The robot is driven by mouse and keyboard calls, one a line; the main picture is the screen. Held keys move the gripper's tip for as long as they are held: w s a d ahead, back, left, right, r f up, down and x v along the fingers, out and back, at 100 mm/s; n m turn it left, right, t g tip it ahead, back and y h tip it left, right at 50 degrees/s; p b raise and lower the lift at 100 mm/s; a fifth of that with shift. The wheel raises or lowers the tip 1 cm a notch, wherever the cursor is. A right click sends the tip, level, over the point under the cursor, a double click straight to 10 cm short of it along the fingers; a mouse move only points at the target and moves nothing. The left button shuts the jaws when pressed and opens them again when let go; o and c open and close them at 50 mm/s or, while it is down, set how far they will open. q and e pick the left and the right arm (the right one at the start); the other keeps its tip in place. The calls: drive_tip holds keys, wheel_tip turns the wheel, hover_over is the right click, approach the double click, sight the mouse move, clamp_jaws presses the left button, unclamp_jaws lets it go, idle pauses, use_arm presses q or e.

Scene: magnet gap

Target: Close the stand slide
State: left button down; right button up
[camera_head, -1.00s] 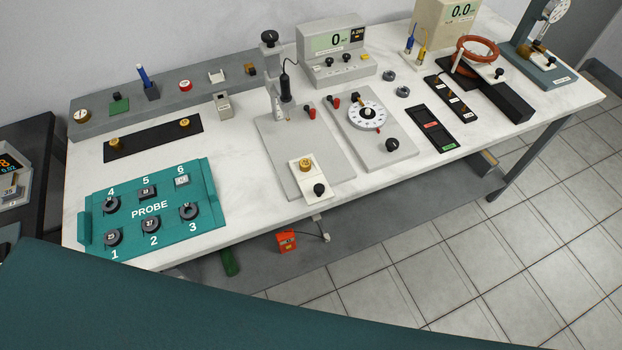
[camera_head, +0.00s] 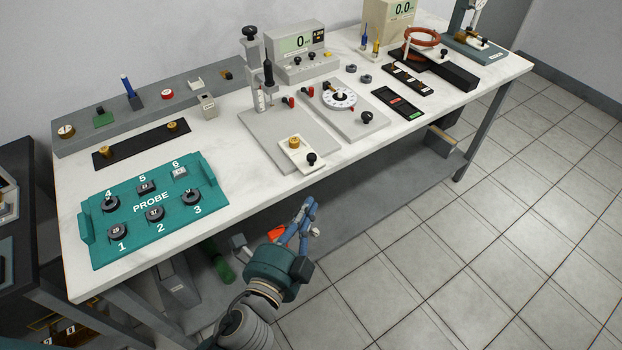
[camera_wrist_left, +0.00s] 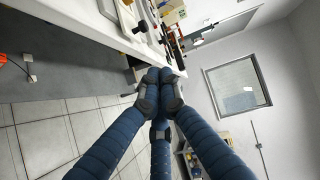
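The stand has a grey base plate (camera_head: 263,126) and an upright column (camera_head: 254,62) with a black probe on it. Its pale slide (camera_head: 300,154) carries a brass knob (camera_head: 294,142) and a black knob (camera_head: 311,158). The slide sits at the front of the base plate and sticks out past its front edge. My left gripper (camera_head: 309,205) is below and in front of the bench edge, apart from the slide. In the left wrist view its blue fingers (camera_wrist_left: 158,88) meet at the tips with nothing visible between them. My right gripper is not in view.
A teal probe tray (camera_head: 160,228) lies at the bench's left front. A dial plate (camera_head: 355,122) stands right of the stand, with a meter (camera_head: 300,52) behind. The white bench (camera_head: 235,175) has bare surface between tray and stand. Open tiled floor lies at right.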

sight(315, 168)
use_arm(q)
drive_tip(key=a+x, duration=0.1)
drive_tip(key=x, duration=0.3)
drive_tip(key=p+x, duration=0.1)
drive_tip(key=x, duration=0.3)
drive_tip(key=a+p+x, duration=0.1)
drive_tip(key=x, duration=0.4)
drive_tip(key=shift+w+a+f, duration=0.2)
drive_tip(key=shift+w+a, duration=0.1)
drive_tip(key=shift+w, duration=0.15)
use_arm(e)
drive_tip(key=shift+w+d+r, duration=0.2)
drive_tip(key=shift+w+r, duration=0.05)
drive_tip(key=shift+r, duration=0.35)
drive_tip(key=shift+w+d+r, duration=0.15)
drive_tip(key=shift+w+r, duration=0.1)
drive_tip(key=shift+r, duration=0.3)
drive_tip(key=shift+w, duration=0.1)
